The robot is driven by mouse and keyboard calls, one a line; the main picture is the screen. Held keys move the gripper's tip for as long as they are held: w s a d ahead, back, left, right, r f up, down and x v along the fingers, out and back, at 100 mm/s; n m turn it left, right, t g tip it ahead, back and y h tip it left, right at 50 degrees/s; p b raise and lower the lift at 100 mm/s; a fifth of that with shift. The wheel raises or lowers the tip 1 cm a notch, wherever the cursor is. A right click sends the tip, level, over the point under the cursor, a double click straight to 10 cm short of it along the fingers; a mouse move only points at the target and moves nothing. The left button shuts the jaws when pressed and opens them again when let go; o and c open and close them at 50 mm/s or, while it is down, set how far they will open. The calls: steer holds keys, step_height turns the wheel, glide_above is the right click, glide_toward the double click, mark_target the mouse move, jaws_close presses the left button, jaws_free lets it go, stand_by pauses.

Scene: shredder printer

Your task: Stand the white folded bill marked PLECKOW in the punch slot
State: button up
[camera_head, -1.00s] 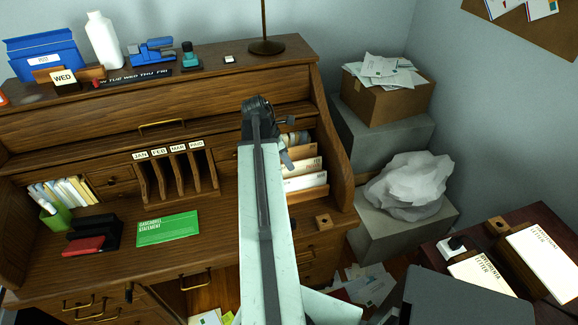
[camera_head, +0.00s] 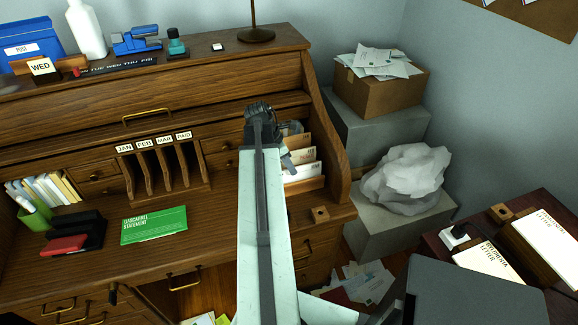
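No bill with a readable PLECKOW mark shows. White papers (camera_head: 299,157) stand in a wooden rack on the right of the desk, partly hidden by my arm; their print is too small to read. A blue device (camera_head: 136,41) that looks like a punch sits on the desk's top shelf at the left; I cannot make out a slot in it. My gripper (camera_head: 287,158) is at the end of my outstretched arm, in front of the rack's left side. Its fingers are mostly hidden, and I cannot tell whether it touches or holds anything.
The wooden desk (camera_head: 90,275) has dividers labelled JAN, FEB, MAR and PAID (camera_head: 165,165). A green statement (camera_head: 154,225) lies on it. A side table (camera_head: 545,205) holds letters.

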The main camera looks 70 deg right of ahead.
jaws_close()
steer(key=shift+r, duration=0.15)
steer(key=shift+r+p, duration=0.9)
steer(key=shift+p, duration=0.1)
steer(key=shift+r, duration=0.1)
step_height(320, 180, up, 7)
steer(key=p, duration=0.7)
